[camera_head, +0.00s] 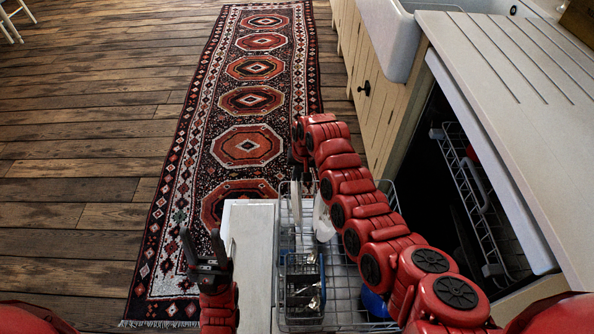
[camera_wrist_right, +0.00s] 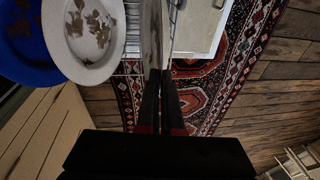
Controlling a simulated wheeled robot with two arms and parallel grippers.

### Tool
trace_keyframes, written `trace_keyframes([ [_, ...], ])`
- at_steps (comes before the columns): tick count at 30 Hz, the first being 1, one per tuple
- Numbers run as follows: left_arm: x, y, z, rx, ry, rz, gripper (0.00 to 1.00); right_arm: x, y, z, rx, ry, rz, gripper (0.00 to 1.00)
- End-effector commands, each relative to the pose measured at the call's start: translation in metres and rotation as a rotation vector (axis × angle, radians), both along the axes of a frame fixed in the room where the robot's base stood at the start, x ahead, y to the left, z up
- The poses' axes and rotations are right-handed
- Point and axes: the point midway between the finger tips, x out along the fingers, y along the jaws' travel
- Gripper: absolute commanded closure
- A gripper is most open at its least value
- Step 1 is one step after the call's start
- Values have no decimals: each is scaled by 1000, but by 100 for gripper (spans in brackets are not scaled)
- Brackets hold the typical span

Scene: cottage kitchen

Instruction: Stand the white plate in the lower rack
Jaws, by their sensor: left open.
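The white plate (camera_head: 322,218) shows in the head view as a narrow pale shape over the lower rack (camera_head: 345,318), partly covered by my right arm. My right gripper (camera_wrist_right: 162,70) reaches over the rack beside the plate. My left gripper (camera_head: 205,250) is open and empty, left of the dishwasher door (camera_head: 250,255).
The blue plate (camera_wrist_right: 25,50) is mostly hidden by my arm in the head view (camera_head: 375,302). A cutlery basket (camera_head: 303,285) stands in the rack's left part. The upper rack (camera_head: 475,190) sits inside the dishwasher under the counter (camera_head: 540,110).

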Motion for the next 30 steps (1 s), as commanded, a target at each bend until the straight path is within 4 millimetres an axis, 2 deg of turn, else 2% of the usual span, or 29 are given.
trace_keyframes([
  [9,0,0,-17,0,0,0,50,-2,0,-38,-1,6,0,100],
  [12,0,0,-21,0,0,0,50,-1,0,-44,1,2,0,100],
  [28,0,0,-24,0,0,0,50,-2,2,-53,3,6,2,100],
  [30,0,0,-24,0,0,0,50,-2,2,-53,3,6,2,86],
])
